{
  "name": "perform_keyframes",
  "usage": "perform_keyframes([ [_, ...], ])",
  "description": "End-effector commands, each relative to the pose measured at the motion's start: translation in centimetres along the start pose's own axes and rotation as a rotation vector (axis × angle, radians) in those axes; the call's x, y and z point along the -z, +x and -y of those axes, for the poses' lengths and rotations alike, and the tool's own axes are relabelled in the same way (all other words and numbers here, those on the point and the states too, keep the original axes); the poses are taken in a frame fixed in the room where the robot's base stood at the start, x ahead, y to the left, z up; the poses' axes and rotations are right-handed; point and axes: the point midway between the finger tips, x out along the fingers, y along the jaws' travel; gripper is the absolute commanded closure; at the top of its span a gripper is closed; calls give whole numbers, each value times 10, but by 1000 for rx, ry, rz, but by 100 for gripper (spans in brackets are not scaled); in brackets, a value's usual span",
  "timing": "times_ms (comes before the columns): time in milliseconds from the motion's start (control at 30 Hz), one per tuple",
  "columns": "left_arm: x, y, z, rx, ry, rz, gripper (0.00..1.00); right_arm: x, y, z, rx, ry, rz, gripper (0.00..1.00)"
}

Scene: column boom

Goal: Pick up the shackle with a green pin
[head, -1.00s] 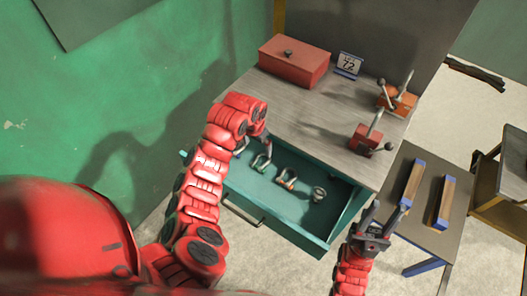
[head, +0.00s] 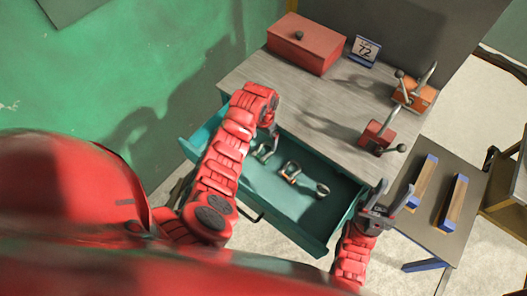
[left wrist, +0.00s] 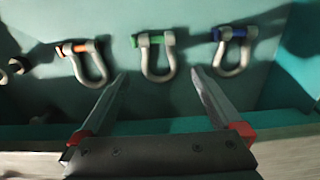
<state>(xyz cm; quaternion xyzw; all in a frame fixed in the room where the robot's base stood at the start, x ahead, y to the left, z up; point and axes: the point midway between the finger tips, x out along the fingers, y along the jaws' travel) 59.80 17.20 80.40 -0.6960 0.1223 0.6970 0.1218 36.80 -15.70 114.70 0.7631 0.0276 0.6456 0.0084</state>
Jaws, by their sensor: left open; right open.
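The shackle with a green pin (left wrist: 158,55) lies in the open teal drawer, at the middle of the left wrist view. In the head view, a shackle at my left gripper (head: 270,132) shows partly (head: 264,153). My left gripper (left wrist: 160,76) is open above the drawer. Its two fingers point toward the green-pin shackle, one to each side of its bow, with nothing between them that looks gripped. My right gripper (head: 378,205) is open and empty by the drawer's right front corner.
An orange-pin shackle (left wrist: 88,64) lies left and a blue-pin shackle (left wrist: 231,52) right of the green one. The drawer (head: 275,222) is open below a grey worktop (head: 290,98) bearing a red box (head: 306,45) and clamps. A side table (head: 437,230) stands right.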

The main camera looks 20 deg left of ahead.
Motion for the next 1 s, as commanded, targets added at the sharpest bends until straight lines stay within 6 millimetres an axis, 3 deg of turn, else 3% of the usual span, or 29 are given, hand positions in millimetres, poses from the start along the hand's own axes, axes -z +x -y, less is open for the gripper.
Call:
perform_keyframes([
  [333, -2, 17, -1, 0, 2, 3, 0, 2, 11, 0, 0, 0, 0, 55],
  [533, -8, 38, -2, 0, 0, 4, 0, 4, 24, -1, 0, 0, 0, 55],
  [700, -5, 55, -2, -2, -3, -1, 0, 4, 23, -1, 0, 0, 0, 55],
  [1000, -6, 64, -2, 1, 1, -1, 0, 4, 23, -1, 0, 0, 0, 55],
])
